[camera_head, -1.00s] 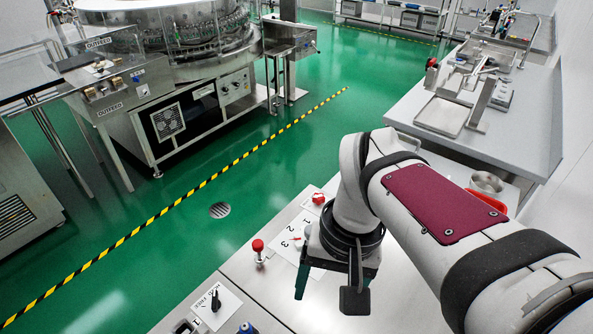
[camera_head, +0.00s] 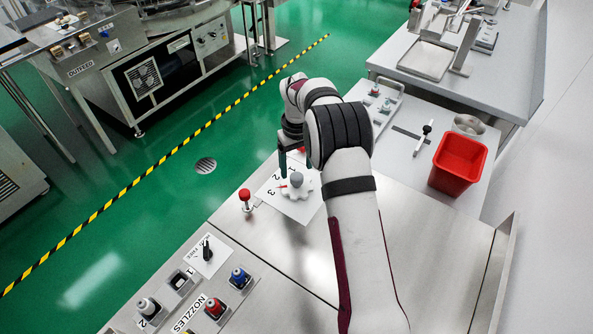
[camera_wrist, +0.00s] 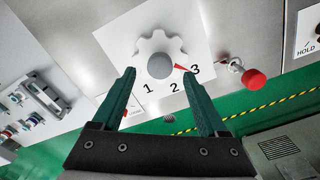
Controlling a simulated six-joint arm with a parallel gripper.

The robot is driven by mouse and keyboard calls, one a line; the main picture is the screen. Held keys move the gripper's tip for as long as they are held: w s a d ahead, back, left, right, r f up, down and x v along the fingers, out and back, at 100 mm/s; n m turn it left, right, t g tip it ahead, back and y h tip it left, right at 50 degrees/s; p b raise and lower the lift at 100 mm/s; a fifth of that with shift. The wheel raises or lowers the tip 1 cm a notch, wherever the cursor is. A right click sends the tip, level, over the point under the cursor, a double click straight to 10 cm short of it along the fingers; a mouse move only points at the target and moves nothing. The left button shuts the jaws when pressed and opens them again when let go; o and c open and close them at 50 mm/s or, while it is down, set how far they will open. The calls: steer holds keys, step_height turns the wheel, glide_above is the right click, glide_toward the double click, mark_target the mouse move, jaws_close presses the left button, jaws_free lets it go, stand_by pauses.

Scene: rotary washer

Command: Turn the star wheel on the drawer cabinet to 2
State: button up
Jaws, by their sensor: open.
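The white star wheel (camera_head: 300,187) has a grey hub and a red pointer, and sits on a white label plate with the numbers 1, 2 and 3. In the wrist view the star wheel (camera_wrist: 146,47) is at the top middle, and its red pointer (camera_wrist: 180,68) points toward the 3 (camera_wrist: 196,70). My gripper (camera_wrist: 161,74) is open and empty, its green fingers spread to either side of the wheel's near part. Whether they touch it I cannot tell. In the head view my gripper (camera_head: 291,160) is just behind the wheel, partly hidden by my arm.
A red knob (camera_head: 245,195) stands left of the label plate. A red bin (camera_head: 459,164) and a metal bowl (camera_head: 468,125) are to the right. The steel top in front of the wheel is clear.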

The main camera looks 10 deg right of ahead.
mark_target(297, 176)
steer(key=shift+f, duration=1.55)
jaws_close()
steer(key=m, duration=0.4)
steer(key=shift+m, duration=2.4)
